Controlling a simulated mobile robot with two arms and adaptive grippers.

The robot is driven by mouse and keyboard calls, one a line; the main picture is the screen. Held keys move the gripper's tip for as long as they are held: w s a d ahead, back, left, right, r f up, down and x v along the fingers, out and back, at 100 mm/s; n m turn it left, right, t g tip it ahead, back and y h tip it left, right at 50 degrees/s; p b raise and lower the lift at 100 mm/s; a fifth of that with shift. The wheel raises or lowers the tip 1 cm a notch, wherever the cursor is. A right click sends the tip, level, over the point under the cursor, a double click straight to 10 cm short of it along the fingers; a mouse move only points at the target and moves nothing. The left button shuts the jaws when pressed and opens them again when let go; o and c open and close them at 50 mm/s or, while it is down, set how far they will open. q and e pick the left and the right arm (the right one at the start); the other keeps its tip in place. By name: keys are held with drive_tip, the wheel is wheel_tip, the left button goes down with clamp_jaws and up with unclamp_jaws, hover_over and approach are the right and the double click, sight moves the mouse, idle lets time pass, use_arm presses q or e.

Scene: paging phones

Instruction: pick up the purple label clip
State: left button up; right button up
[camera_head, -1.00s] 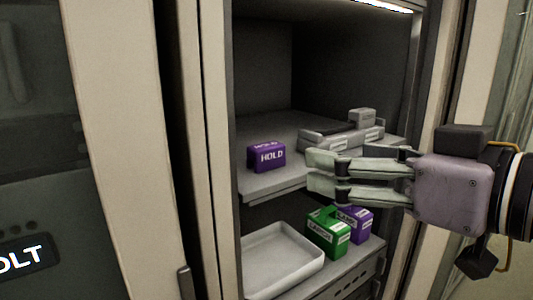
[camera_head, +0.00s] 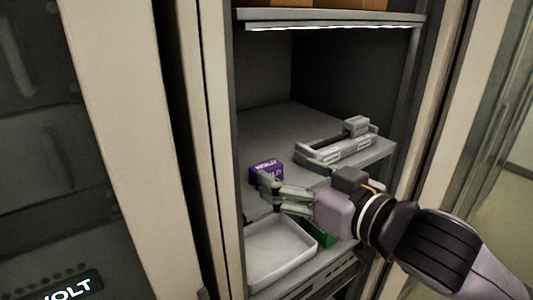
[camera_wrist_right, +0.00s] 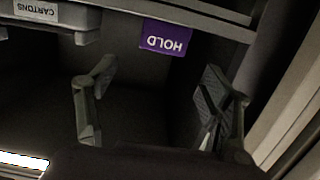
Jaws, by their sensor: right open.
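The purple label clip (camera_head: 266,167), marked HOLD, sits at the front left of the middle shelf. My right gripper (camera_head: 268,189) is open at the shelf's front, and its fingertips overlap the clip's lower part in the head view. In the right wrist view the clip (camera_wrist_right: 166,39) appears upside down, beyond and between the two spread fingers (camera_wrist_right: 160,68). No contact with it is visible there. My left gripper is not in view.
A grey holder (camera_head: 340,150) lies on the right of the middle shelf (camera_head: 292,125). Below are a pale tray (camera_head: 275,262) and a green box (camera_head: 320,236), mostly hidden by my right gripper. Cabinet frame posts stand on both sides.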

sight(271, 168)
drive_tip(key=x, duration=0.2)
drive_tip(key=shift+w+a, duration=0.15)
drive_tip(key=shift+w, duration=0.1)
drive_tip(key=p+x, duration=0.2)
drive_tip(key=x, duration=0.2)
drive_tip(key=shift+a+f, duration=0.1)
drive_tip(key=shift+f, duration=0.1)
drive_tip(key=shift+w+a+f, duration=0.25)
drive_tip(key=shift+w+a, duration=0.1)
drive_tip(key=shift+w, duration=0.1)
drive_tip(key=shift+s+d, duration=0.1)
drive_tip(key=shift+c, duration=1.2)
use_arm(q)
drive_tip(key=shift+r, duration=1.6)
use_arm(e)
drive_tip(key=c, duration=0.8)
